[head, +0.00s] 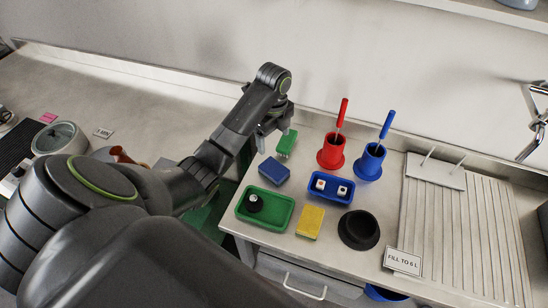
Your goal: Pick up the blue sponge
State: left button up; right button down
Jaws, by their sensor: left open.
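The blue sponge (274,171) lies on the counter, behind the green tray and left of the small blue tray. My left gripper (273,133) is open above and behind the blue sponge, close to a green sponge or brush (287,143). The gripper appears apart from the blue sponge, and its fingertips are partly hard to make out. My right gripper is not in view.
A green tray (285,221) holds a dark round object. A yellow sponge (310,222), a black bowl (359,230), a blue tray (331,201) and red (331,152) and blue (370,161) cups with tools stand nearby. A ribbed drainboard (460,240) lies right.

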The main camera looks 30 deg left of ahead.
pick_arm(q)
jog(key=b, duration=0.8)
send_over(274, 168)
jog(key=shift+w+a+f, duration=0.1)
jog(key=shift+f, duration=2.05)
jog(key=shift+w+a+f, duration=0.1)
jog(key=shift+f, duration=2)
jog(key=f, duration=0.4)
jog(key=shift+s+d+f, duration=0.2)
jog(key=c, duration=1.1)
jog(key=shift+r, duration=0.15)
jog(key=shift+r+b, duration=0.3)
notch_tip(274, 168, up, 2)
jog(key=shift+r, duration=0.15)
notch_tip(274, 168, up, 7)
jog(key=p, duration=0.7)
